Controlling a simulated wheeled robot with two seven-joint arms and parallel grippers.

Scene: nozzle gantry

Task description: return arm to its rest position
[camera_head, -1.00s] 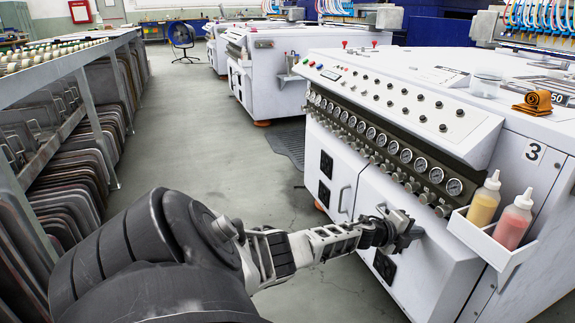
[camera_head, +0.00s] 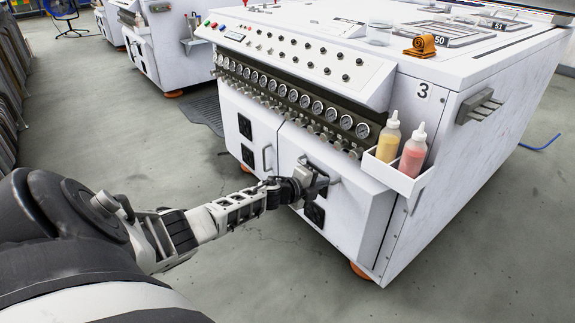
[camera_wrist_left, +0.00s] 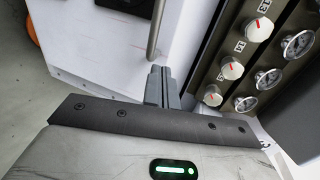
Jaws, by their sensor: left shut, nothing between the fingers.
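My left arm reaches in from the left in the head view. Its gripper (camera_head: 320,184) is in front of the right-hand door of the white machine marked 3 (camera_head: 345,215), below the row of gauges. In the left wrist view the two fingers (camera_wrist_left: 160,84) are together and empty. A metal door handle (camera_wrist_left: 158,28) shows just beyond them; I cannot tell whether they touch anything. The gripper hides part of the door in the head view. My right gripper is not in view.
A white holder (camera_head: 393,176) with a yellow bottle (camera_head: 388,139) and a pink bottle (camera_head: 412,155) juts from the machine's corner, right of the gripper. Dials and gauges (camera_head: 290,95) line the front above. Grey floor (camera_head: 225,260) is open below and to the left.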

